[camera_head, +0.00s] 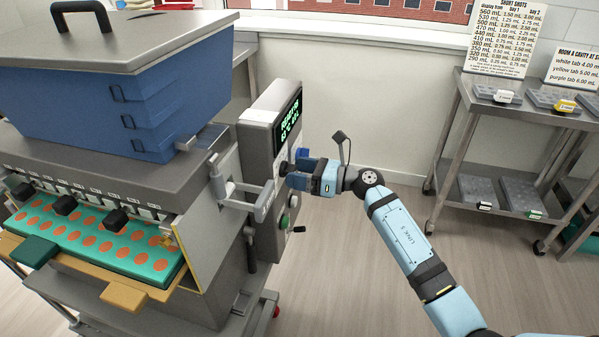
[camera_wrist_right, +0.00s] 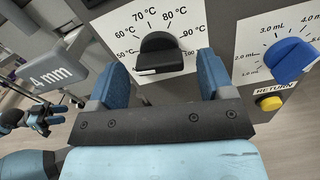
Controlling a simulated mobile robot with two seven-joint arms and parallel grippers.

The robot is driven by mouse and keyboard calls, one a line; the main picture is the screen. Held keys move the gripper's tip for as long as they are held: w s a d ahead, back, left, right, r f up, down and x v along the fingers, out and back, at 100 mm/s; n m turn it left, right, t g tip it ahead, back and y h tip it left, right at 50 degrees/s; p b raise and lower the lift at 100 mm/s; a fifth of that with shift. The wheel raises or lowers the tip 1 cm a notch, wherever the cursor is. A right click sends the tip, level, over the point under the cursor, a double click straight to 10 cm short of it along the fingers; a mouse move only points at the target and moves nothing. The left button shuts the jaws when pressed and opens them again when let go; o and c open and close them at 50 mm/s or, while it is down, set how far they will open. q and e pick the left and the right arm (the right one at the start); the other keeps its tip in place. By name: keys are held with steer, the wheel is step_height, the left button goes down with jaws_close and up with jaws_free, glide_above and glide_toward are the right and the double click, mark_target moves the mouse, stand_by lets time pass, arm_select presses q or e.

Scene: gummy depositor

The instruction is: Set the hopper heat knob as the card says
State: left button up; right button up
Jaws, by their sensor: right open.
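The black heat knob (camera_wrist_right: 160,50) sits on a white dial plate marked from 50 to 100 °C. Its raised grip bar lies roughly level in the right wrist view; I cannot tell its exact setting. In the head view the knob (camera_head: 283,168) is partly hidden by my right gripper (camera_head: 299,174). My right gripper is open, its two blue fingers at either side of the knob, apparently apart from it. A blue and black gripper, probably my left one (camera_wrist_right: 40,119), shows small at the left of the right wrist view; its jaws are unclear. A printed card (camera_head: 508,38) headed "SHORT SHOTS" stands at the back right.
The panel display (camera_head: 289,128) shows green text, hard to read. A blue mL knob (camera_wrist_right: 290,56) and yellow RETURN button (camera_wrist_right: 270,103) are right of the heat knob. A grey handle (camera_head: 265,200) juts out beside the panel. A steel trolley (camera_head: 450,135) stands right, with open floor between.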

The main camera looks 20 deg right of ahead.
steer(key=c, duration=0.9)
steer(key=shift+r+m+p, duration=0.1)
steer(key=shift+m+p, duration=0.2)
steer(key=shift+p, duration=0.1)
